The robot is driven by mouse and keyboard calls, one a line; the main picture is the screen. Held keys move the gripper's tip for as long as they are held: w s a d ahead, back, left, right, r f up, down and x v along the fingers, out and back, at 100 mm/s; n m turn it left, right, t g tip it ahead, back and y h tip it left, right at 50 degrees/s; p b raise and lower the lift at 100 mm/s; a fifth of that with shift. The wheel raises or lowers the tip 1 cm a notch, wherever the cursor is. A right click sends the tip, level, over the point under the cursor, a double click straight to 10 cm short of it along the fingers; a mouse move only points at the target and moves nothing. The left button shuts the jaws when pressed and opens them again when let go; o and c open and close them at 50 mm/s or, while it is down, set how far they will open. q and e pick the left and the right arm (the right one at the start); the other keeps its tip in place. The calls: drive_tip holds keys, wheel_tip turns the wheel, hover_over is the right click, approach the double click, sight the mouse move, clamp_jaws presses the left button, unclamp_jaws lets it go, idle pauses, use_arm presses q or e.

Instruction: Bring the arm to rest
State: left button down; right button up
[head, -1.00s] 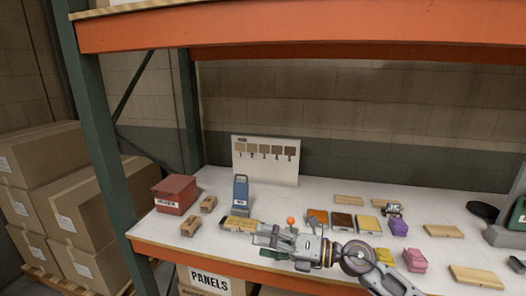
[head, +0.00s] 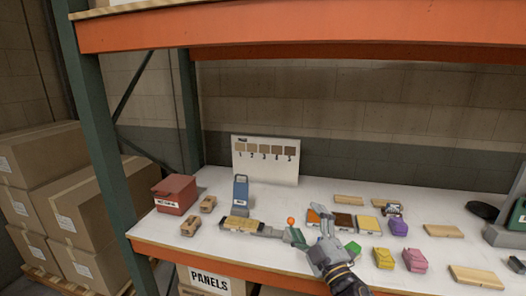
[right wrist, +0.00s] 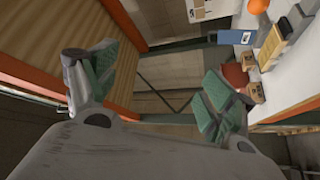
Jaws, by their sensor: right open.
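My right gripper (head: 324,236) is over the front part of the white shelf (head: 218,260) in the head view, its arm coming up from the bottom edge. It is open and empty; its two green-padded fingers stand wide apart in the right wrist view (right wrist: 165,85). An orange ball (head: 291,220) shows just left of it, and several coloured and wooden blocks lie beyond and to its right. My left gripper is not in view.
A wooden block (head: 240,223), a blue container (head: 240,191) and a red box (head: 175,194) stand on the left part of the shelf. A swatch board (head: 265,160) stands behind. An orange beam (head: 290,35) crosses above, and a green post (head: 100,150) is at left.

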drive_tip(key=s+d+f+m+g+h, duration=0.3)
drive_tip(key=d+f+m+h, duration=0.15)
drive_tip(key=f, duration=0.35)
drive_tip(key=s+d+f+m+g+h, duration=0.35)
drive_tip(key=d+f+m, duration=0.2)
drive_tip(key=f, duration=0.25)
drive_tip(key=s+f+m+g+y, duration=0.1)
drive_tip(key=s+f+m+g, duration=0.1)
drive_tip(key=s+f+g, duration=0.45)
drive_tip(key=s+f+m+g+y, duration=0.1)
drive_tip(key=s+f+g, duration=0.2)
drive_tip(key=s+f, duration=0.65)
drive_tip(key=s+f+g, duration=0.1)
drive_tip(key=s+f, duration=0.2)
drive_tip(key=f, duration=1.2)
drive_tip(key=s+f+g, duration=0.1)
drive_tip(key=s+f, duration=0.2)
drive_tip(key=f, duration=1.2)
drive_tip(key=s+d+f, duration=0.2)
drive_tip(key=s+f, duration=0.8)
drive_tip(key=s, duration=0.1)
drive_tip(key=s+d+f+g, duration=0.1)
drive_tip(key=s+d+f, duration=0.1)
drive_tip(key=s+f, duration=0.8)
drive_tip(key=shift+s, duration=0.5)
